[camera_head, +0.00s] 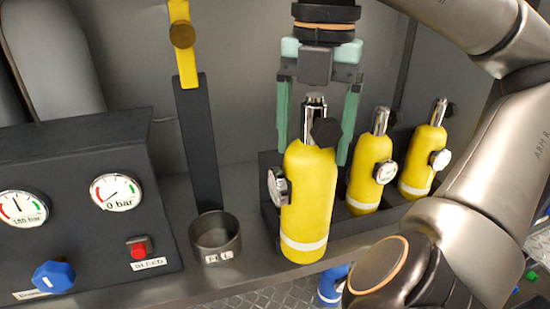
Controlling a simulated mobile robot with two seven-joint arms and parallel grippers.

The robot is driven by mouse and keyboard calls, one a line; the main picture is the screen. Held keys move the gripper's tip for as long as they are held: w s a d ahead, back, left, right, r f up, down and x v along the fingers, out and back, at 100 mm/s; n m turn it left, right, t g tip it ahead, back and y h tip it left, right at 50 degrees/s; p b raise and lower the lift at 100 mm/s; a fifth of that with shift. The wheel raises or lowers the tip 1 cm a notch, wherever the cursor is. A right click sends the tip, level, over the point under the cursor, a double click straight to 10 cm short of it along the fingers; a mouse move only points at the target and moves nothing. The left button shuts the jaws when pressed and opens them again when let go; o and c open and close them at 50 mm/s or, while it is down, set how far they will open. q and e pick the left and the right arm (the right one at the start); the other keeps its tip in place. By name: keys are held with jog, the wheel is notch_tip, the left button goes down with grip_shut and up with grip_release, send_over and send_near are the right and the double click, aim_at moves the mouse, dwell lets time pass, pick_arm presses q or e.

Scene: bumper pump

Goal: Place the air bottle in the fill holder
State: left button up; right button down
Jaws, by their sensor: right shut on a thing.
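My right gripper (317,125) points down and is shut on the neck of a yellow air bottle (308,205). The fill holder (215,238), a round grey cup, stands to the left of the bottle and looks empty. The bottle is apart from the cup. Whether the bottle's base touches the shelf is hard to tell. My left gripper is out of view.
Two more yellow bottles (370,165) (423,160) stand in the rack (345,222) to the right. A dark panel (80,165) with gauges, a blue knob (54,277) and a red button (138,249) is left. A black post with a yellow clamp (186,60) rises behind the cup.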

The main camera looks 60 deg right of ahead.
jog(key=w+a+p, duration=0.3)
jog(key=w+p, duration=0.2)
jog(key=w, duration=1.3)
notch_tip(320, 180, down, 7)
jog(key=p, duration=0.1)
jog(key=shift+s, duration=0.15)
jog(key=shift+a, duration=0.1)
grip_release()
jog(key=shift+s+f, duration=0.1)
